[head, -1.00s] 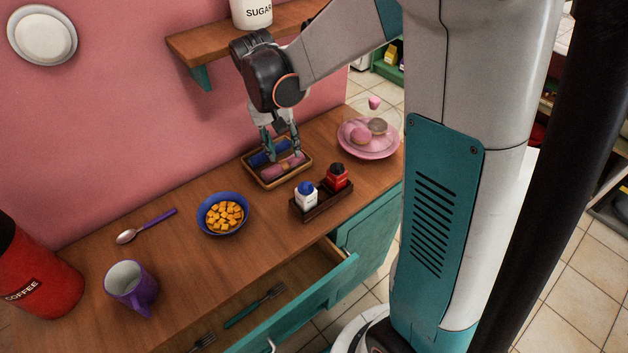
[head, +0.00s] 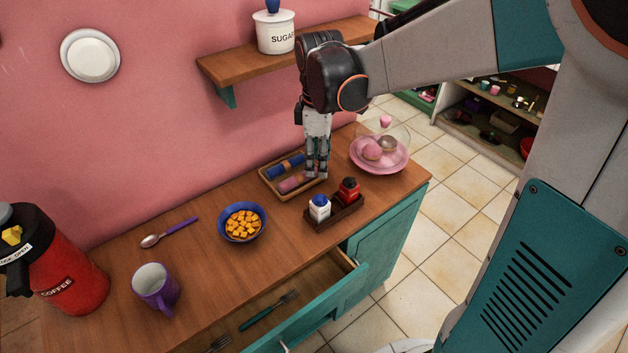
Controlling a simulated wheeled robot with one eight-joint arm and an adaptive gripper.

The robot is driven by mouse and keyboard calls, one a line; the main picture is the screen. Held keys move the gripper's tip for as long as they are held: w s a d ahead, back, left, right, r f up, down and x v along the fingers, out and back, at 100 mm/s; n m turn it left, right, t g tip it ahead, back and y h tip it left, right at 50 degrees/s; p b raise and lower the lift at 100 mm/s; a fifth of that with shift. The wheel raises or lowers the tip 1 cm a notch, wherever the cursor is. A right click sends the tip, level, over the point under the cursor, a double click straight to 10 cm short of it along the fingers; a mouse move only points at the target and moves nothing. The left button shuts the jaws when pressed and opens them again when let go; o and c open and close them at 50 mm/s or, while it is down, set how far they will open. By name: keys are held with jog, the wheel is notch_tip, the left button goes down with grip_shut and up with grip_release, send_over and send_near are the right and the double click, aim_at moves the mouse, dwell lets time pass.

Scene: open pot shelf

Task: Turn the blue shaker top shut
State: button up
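The white shaker with the blue top (head: 319,206) stands upright in a dark wooden caddy (head: 338,218) near the counter's front edge. It is beside a red shaker with a dark top (head: 348,190). My gripper (head: 317,174) points down behind and above the caddy, near the right side of the napkin tray, apart from the blue top. Its fingers look close together, but from this angle I cannot tell whether they are open or shut. I see nothing clearly held. Whether the blue top is turned open or shut is too small to tell.
A tray (head: 272,189) with rolled napkins lies behind the caddy. A pink cake plate (head: 384,166) under a clear cover stands right. A blue bowl of orange cubes (head: 243,223) is left. An open drawer (head: 318,306) juts out in front. A shelf (head: 235,68) hangs above.

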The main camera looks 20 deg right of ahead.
aim_at(318, 198)
notch_tip(318, 198, down, 12)
jog(key=b, duration=0.3)
jog(key=shift+f, duration=0.2)
grip_shut()
